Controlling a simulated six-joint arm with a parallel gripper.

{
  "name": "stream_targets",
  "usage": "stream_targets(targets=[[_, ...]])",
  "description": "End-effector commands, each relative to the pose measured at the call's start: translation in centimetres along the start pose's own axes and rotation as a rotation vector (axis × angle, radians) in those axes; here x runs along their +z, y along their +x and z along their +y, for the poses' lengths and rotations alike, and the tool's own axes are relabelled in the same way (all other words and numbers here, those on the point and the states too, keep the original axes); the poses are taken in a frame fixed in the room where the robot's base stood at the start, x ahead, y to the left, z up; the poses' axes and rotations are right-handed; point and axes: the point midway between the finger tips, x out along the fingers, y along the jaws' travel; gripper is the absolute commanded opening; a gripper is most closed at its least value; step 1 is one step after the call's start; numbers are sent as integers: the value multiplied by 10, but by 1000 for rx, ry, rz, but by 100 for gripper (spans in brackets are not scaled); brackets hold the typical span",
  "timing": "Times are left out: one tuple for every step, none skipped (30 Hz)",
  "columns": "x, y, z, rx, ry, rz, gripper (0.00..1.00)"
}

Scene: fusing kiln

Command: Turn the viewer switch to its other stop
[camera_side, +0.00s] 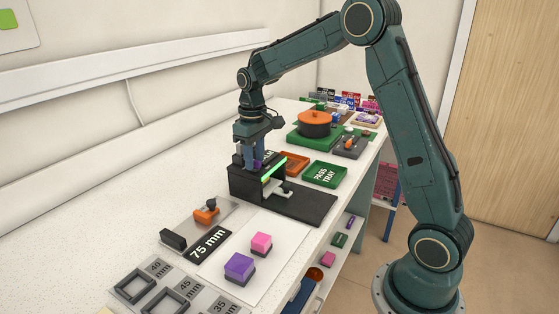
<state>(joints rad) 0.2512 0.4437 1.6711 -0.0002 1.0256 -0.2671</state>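The viewer is a black stand (242,184) with a glowing green strip (273,168) and a flat black base (312,205). My gripper (252,163) points down at the top left of the viewer, its blue-grey fingers close to the black housing. A small purple part (258,165) shows right beside the fingertips. I cannot tell whether it is the switch or whether the fingers grip it. The switch's setting is hidden by the fingers and the small scale. A small pale piece (285,188) sits at the front of the viewer.
A green pass tray (325,174) and an orange tray (293,160) lie behind the viewer. A round orange-lidded kiln (314,118) stands further back. Purple (239,267) and pink (262,242) blocks rest on a white sheet in front. The wall runs along the left.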

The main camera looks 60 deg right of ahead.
Motion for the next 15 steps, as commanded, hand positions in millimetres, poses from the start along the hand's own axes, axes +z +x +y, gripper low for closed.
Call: stream_targets(targets=[[0,0,0,0,0,0,35],[0,-1,0,0,0,0,35],[0,-2,0,0,0,0,35],[0,-2,0,0,1,0,35],[0,-4,0,0,1,0,35],[0,-6,0,0,1,0,35],[0,-8,0,0,1,0,35],[0,-10,0,0,1,0,35],[0,-14,0,0,1,1,35],[0,-17,0,1,1,2,35],[0,-20,0,1,1,2,35],[0,-25,0,1,1,3,35],[0,-29,0,1,1,3,35],[0,-33,0,1,1,2,35],[-1,-40,0,1,1,4,35]])
